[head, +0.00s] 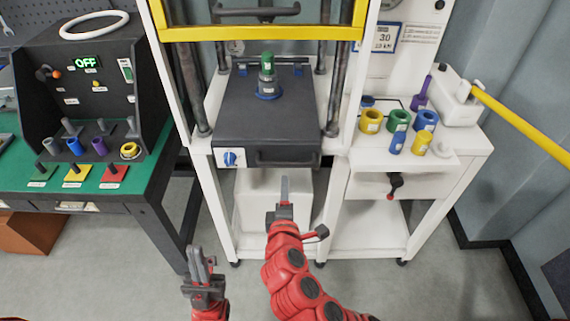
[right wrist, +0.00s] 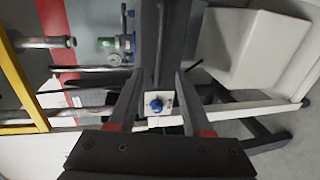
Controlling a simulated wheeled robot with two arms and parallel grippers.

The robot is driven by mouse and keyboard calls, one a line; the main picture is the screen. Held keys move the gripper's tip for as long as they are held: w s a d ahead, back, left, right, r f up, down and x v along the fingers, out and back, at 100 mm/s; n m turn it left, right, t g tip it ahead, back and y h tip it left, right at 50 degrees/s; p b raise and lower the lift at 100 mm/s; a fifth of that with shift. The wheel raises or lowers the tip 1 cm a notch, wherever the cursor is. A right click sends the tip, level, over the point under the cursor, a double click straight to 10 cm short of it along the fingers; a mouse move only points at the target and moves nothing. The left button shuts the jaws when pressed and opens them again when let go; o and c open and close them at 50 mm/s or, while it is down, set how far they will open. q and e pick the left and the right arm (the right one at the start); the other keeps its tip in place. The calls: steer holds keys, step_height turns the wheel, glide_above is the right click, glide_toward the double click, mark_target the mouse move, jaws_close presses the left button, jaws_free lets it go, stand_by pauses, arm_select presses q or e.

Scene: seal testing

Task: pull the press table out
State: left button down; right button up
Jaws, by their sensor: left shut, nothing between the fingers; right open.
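The press table (head: 245,115) is a dark slab between the posts of the white press, with a dark bar handle (head: 288,157) on its front face at the right. A blue knob (head: 229,158) sits at the left of that face. A green and blue test piece (head: 267,75) stands on the table. My right gripper (head: 285,183) is open and empty, just in front of and below the handle, apart from it. In the right wrist view the blue knob (right wrist: 156,105) shows between its spread fingers. My left gripper (head: 199,258) is shut and empty, low at the left.
A yellow guard bar (head: 265,33) crosses above the table. At left stands a green workbench (head: 140,165) with a control box (head: 85,85) reading OFF. Floor in front is clear.

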mark_target(285, 165)
steer(key=shift+p+x, duration=1.1)
steer(key=shift+x, duration=5.05)
jaws_close()
